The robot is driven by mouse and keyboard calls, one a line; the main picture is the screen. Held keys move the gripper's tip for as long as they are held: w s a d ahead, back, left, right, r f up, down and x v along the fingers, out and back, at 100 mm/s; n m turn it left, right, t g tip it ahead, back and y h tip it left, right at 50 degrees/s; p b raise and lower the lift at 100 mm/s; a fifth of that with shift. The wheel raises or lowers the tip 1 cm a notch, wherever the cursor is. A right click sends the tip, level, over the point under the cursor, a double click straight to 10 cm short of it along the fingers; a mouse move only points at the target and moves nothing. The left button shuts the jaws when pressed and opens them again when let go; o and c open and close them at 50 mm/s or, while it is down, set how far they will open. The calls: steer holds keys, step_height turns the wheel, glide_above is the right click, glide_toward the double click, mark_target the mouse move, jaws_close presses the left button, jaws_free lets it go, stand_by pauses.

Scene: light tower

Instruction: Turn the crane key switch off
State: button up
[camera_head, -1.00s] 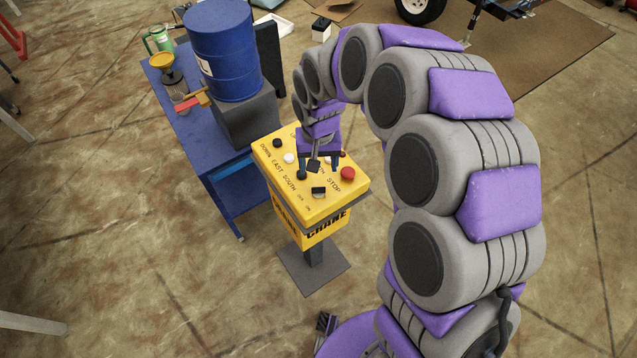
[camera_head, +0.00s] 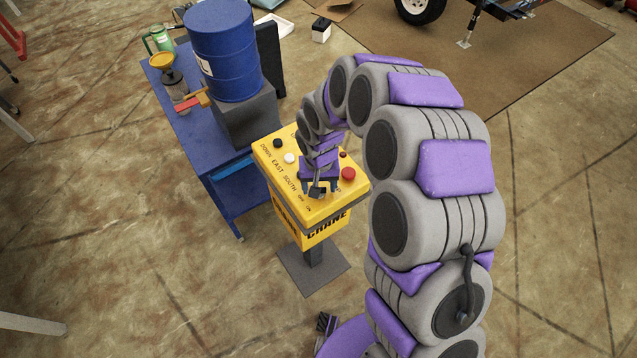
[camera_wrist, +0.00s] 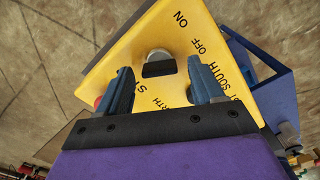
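The yellow crane control box (camera_head: 345,193) stands on a post, with lettering and buttons on its top. My gripper (camera_head: 316,191) is low over the front part of that top and hides the key switch in the head view. In the wrist view the key switch (camera_wrist: 158,66) has a silver round base and a black bar grip. OFF and ON are lettered beside it. My gripper (camera_wrist: 159,72) is open, one finger on each side of the key switch. The fingers appear apart from the bar; contact cannot be told for certain.
A red stop button (camera_head: 348,173) is right of my gripper; white (camera_head: 289,158) and black (camera_head: 277,143) buttons are behind it. A blue table (camera_head: 186,135) with a blue drum (camera_head: 224,50) stands left of the box. The floor in front is clear.

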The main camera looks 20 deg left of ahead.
steer(key=c, duration=1)
steer(key=shift+n, duration=0.4)
steer(key=n+p, duration=0.2)
steer(key=n, duration=0.3)
steer(key=shift+r+n, duration=0.1)
steer(key=shift+n, duration=0.2)
steer(key=n+p, duration=0.1)
steer(key=n, duration=0.4)
steer(key=shift+n, duration=0.3)
steer(key=o, duration=1.1)
